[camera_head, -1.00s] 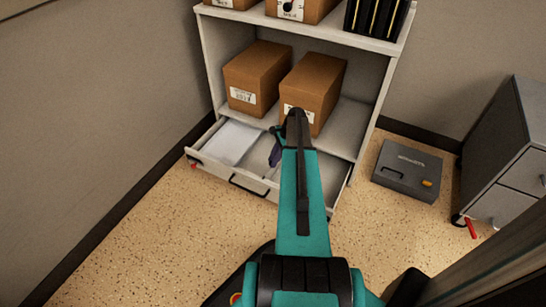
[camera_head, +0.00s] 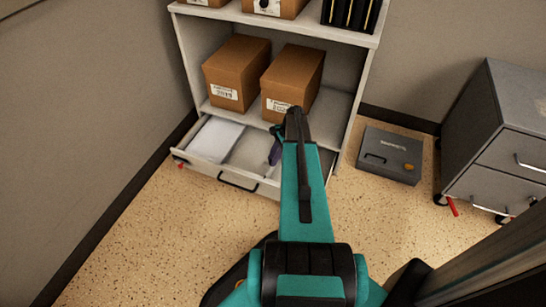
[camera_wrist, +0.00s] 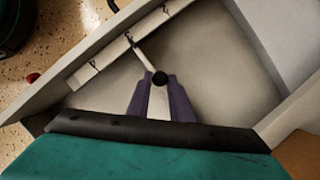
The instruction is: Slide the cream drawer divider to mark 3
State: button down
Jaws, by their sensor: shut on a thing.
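The cream drawer divider (camera_wrist: 143,56) is a thin pale strip standing across the open drawer (camera_wrist: 215,75) in the wrist view. My gripper (camera_wrist: 160,100), with purple fingers, is shut on it, one finger on each side. The divider's end meets the marked front rail (camera_wrist: 110,56) near the middle of the three dark marks visible. I cannot read their numbers. In the head view my gripper (camera_head: 275,150) is down in the drawer (camera_head: 200,174), and my arm hides the drawer's right part.
White papers (camera_head: 215,138) lie in the drawer's left part. Brown boxes (camera_head: 236,70) stand on the shelf (camera_head: 345,105) just above. A grey case (camera_head: 390,155) lies on the floor to the right, near a grey cabinet (camera_head: 500,140). Speckled floor in front is clear.

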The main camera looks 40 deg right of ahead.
jog(key=c, duration=1.6)
grip_release()
jog(key=shift+w, duration=0.1)
jog(key=shift+o, duration=0.2)
jog(key=shift+a, duration=0.15)
jog(key=p+v, duration=0.4)
jog(key=v, duration=0.9)
jog(key=shift+d+r, duration=0.25)
jog(key=shift+r, duration=0.05)
